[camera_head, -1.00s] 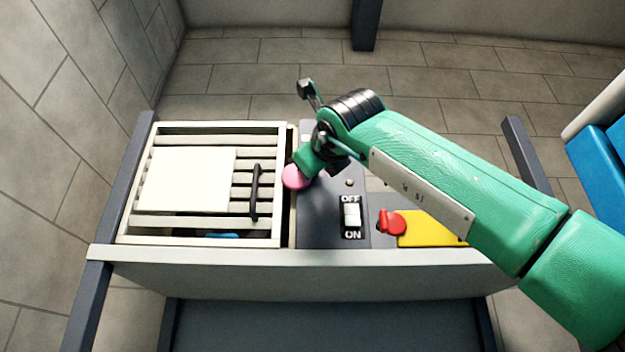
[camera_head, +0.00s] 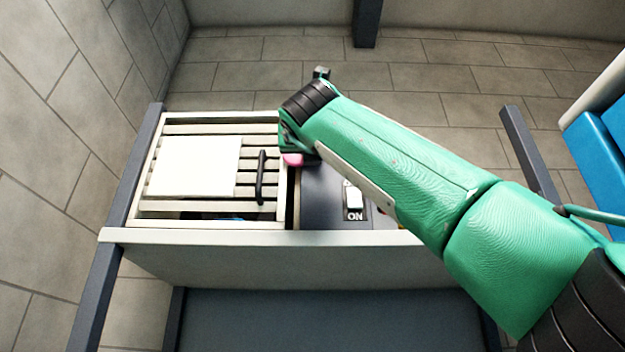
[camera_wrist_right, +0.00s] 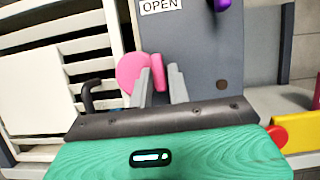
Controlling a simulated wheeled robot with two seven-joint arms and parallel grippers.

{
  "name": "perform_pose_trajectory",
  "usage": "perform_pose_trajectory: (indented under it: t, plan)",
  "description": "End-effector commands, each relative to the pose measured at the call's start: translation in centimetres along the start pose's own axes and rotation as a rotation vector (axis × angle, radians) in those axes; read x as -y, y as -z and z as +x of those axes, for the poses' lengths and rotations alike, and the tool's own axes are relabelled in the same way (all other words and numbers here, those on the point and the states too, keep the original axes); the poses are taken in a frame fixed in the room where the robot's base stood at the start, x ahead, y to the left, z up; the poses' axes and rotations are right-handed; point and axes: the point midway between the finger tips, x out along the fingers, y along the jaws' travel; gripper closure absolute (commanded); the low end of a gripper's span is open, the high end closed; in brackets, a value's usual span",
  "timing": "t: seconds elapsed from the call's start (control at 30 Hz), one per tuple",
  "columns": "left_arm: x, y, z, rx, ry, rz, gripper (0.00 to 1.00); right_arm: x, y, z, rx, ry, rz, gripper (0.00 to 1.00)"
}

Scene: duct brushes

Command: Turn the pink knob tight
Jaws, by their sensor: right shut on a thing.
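The pink knob (camera_head: 293,160) sits at the left edge of the dark panel, just right of the slatted cover. In the head view my right gripper and wrist hide most of it. In the right wrist view the round pink knob (camera_wrist_right: 134,72) shows between and beside the grey fingers. My right gripper (camera_wrist_right: 152,82) is shut on the knob, with a pink part of it between the fingertips. My left gripper is not in view.
A slatted cover (camera_head: 170,130) with a white plate (camera_head: 195,166) and a black handle (camera_head: 261,178) lies left of the knob. A white rocker switch (camera_head: 354,197) sits right. A red knob (camera_wrist_right: 278,136), a purple part (camera_wrist_right: 222,5) and an "OPEN" label (camera_wrist_right: 160,6) show nearby.

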Motion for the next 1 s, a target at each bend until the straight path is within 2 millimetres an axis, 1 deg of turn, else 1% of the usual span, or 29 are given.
perform_pose_trajectory:
  t: [0.2, 0.6, 0.63, 0.7, 1.0]
  plan:
    - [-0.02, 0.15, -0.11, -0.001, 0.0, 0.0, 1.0, -0.23, 0.25, 0.0, -0.005, 0.013, 0.034, 1.0]
    - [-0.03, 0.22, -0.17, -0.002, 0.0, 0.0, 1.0, -0.22, 0.27, 0.02, -0.005, 0.015, 0.039, 1.0]
    - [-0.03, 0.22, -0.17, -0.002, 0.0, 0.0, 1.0, -0.22, 0.27, 0.02, -0.005, 0.014, 0.039, 0.78]
    - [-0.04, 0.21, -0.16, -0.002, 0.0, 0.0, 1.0, -0.22, 0.24, 0.01, -0.005, 0.014, 0.038, 0.66]
    - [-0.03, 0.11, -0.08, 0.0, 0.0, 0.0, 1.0, -0.1, 0.11, -0.03, -0.002, 0.015, 0.038, 0.66]
